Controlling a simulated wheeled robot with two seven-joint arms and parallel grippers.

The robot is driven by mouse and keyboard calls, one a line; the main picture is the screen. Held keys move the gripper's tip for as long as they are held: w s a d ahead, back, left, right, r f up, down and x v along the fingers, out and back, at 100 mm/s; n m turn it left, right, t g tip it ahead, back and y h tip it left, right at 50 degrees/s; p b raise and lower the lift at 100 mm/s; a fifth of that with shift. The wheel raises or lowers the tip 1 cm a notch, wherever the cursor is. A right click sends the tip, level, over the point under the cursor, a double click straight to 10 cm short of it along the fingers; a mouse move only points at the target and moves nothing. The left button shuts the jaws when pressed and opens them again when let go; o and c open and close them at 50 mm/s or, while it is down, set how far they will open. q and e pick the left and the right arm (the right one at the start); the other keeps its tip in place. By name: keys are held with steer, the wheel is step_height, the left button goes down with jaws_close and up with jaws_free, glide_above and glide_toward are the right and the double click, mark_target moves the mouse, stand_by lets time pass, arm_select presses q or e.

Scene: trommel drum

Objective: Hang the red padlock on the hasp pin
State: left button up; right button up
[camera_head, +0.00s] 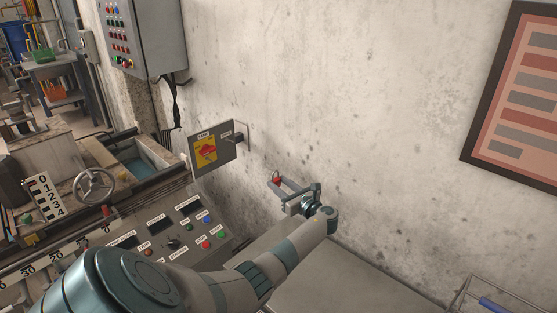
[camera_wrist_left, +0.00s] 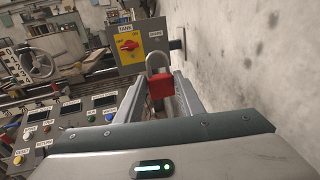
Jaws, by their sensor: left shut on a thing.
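The red padlock (camera_wrist_left: 161,88) is held between the fingers of my left gripper (camera_wrist_left: 162,97), with its grey shackle pointing up and away. In the head view the padlock (camera_head: 277,180) shows small at the fingertips of my left gripper (camera_head: 279,190), in front of the wall. The grey isolator panel (camera_head: 227,153) with a yellow plate and red rotary switch is ahead and to the left, apart from the padlock. A dark hasp piece (camera_head: 235,139) sticks out at the panel's right side; its pin is too small to make out. My right gripper is not in view.
A control desk (camera_head: 180,237) with buttons and displays stands left of my arm. A grey cabinet (camera_head: 145,38) hangs on the wall above. A bare grey surface (camera_head: 330,285) lies below. The wall right of the panel is clear up to a framed chart (camera_head: 520,95).

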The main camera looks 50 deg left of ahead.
arm_select(q)
steer(key=shift+w+d+p, duration=0.15)
steer(key=shift+d+p, duration=0.35)
steer(key=shift+d, duration=0.65)
steer(key=shift+w+d+p, duration=0.15)
steer(key=shift+d+p, duration=0.4)
steer(key=shift+d, duration=0.9)
steer(key=shift+w+d+p, duration=0.15)
steer(key=shift+d+p, duration=0.4)
steer(key=shift+d, duration=0.85)
